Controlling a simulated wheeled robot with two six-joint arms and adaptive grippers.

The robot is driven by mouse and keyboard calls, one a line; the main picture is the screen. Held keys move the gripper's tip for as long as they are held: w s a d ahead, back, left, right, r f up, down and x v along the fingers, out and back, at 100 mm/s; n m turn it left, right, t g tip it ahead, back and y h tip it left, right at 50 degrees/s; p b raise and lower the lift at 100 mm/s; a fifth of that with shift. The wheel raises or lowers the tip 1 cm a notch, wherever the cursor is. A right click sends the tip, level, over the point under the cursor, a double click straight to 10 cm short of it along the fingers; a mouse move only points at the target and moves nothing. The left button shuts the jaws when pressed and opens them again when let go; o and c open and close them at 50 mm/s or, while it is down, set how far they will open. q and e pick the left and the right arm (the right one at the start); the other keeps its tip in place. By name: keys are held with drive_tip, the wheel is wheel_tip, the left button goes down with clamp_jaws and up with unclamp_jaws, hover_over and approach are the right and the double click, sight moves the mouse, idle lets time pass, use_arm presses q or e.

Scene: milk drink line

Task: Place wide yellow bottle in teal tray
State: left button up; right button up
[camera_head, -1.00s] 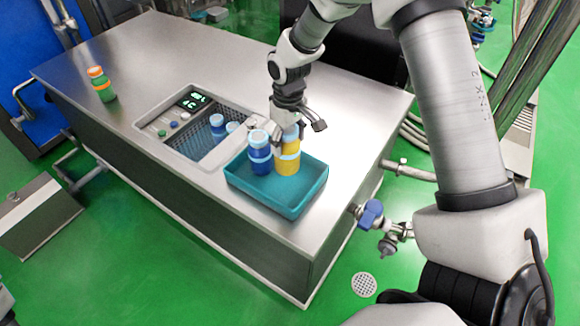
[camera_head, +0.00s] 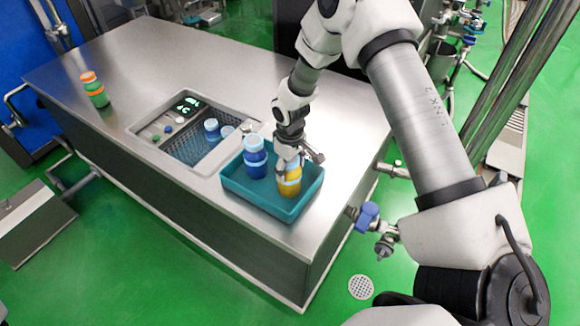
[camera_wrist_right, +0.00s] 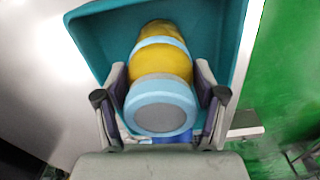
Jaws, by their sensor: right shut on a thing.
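The wide yellow bottle (camera_head: 290,184) has light blue bands and stands in the right part of the teal tray (camera_head: 262,205) on the metal counter. In the wrist view the yellow bottle (camera_wrist_right: 162,62) shows its light blue and grey cap end, with the teal tray (camera_wrist_right: 226,50) around it. My right gripper (camera_head: 288,165) is shut on the bottle from above; its fingers (camera_wrist_right: 160,108) lie on both sides of the cap end. A blue bottle (camera_head: 256,160) stands in the tray to the left of the yellow one. My left gripper is not in view.
A green and orange bottle (camera_head: 95,90) stands at the counter's far left. The counter (camera_head: 130,55) is clear at the back.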

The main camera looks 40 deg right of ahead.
drive_tip(key=o, duration=1.5)
drive_tip(key=shift+o, duration=0.2)
wheel_tip(320, 180, up, 12)
drive_tip(key=shift+r+b, duration=0.2)
drive_tip(key=shift+b, duration=0.25)
